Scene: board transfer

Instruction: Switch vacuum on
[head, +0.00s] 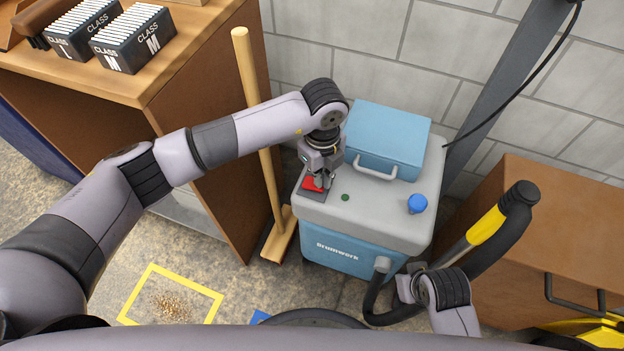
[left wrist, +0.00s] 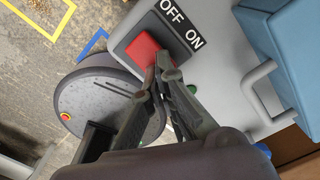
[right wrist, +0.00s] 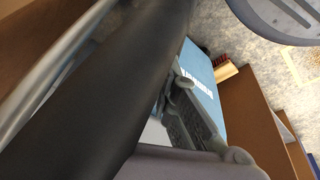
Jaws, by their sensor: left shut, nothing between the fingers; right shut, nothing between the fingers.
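The vacuum (head: 352,257) is a blue and grey box standing on the floor by the wall. Its red rocker switch (head: 312,184) sits in a dark plate at the top's left corner. In the left wrist view the red switch (left wrist: 143,50) lies beside the words OFF and ON. My left gripper (head: 321,184) is shut and points down at the switch. Its fingertips (left wrist: 163,68) are at the ON end of the red rocker and seem to touch it. A small dark green light (head: 345,197) is beside the plate. My right gripper (head: 404,287) is shut and empty near the vacuum's front hose.
A blue case with a handle (head: 387,137) and a blue knob (head: 417,203) are on the vacuum's top. A broom (head: 258,120) leans at the wooden bench. A black hose and yellow-grip wand (head: 485,225) stand at the right, before a brown cabinet (head: 560,225).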

